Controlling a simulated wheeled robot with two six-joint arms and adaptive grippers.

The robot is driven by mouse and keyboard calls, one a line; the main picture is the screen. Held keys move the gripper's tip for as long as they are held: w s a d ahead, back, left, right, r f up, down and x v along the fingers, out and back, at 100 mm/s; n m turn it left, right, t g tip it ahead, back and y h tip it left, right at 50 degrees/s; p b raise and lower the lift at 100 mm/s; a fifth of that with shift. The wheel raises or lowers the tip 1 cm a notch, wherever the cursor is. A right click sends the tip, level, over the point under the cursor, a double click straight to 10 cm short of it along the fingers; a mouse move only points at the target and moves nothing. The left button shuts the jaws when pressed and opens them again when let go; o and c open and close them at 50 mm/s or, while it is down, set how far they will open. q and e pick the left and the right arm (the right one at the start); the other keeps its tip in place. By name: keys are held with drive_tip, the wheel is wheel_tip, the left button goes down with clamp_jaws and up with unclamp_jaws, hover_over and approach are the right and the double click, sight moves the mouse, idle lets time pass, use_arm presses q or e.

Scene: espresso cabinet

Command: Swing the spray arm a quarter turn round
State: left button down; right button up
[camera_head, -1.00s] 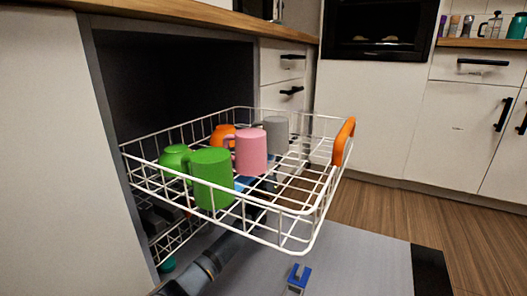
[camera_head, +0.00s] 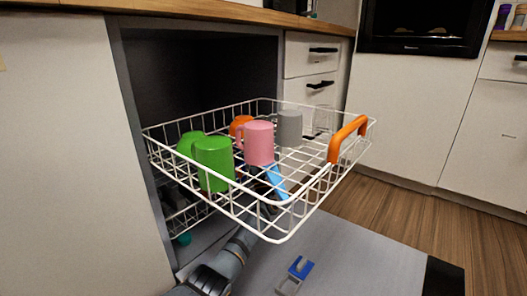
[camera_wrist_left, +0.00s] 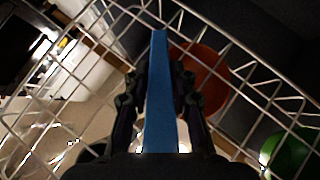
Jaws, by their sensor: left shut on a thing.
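The blue spray arm (camera_head: 277,183) shows through the wires of the pulled-out white rack (camera_head: 258,228), below the mugs. Its visible end points toward the front of the rack. My left arm comes up from the bottom of the head view, and my left gripper (camera_head: 264,192) is under the rack, partly hidden by wires. In the left wrist view, the spray arm (camera_wrist_left: 160,100) runs straight between the two dark fingers of my left gripper (camera_wrist_left: 160,88), which are shut on it. The hub of the spray arm is hidden. My right gripper is not in view.
The rack holds green mugs (camera_head: 213,165), a pink mug (camera_head: 259,145), a grey mug (camera_head: 290,128) and an orange mug (camera_head: 238,124). An orange handle (camera_head: 346,138) sits on its front rim. The open door (camera_head: 370,255) with a blue latch (camera_head: 301,265) lies below.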

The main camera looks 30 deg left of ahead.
use_arm(q)
drive_tip(key=g+y+b, duration=0.1)
drive_tip(key=s+a+n+g+y+b, duration=0.1)
drive_tip(key=g, duration=0.1)
drive_tip(key=shift+s+a+f+n, duration=0.1)
drive_tip(key=shift+s+n, duration=0.2)
drive_tip(key=c, duration=1.1)
unclamp_jaws()
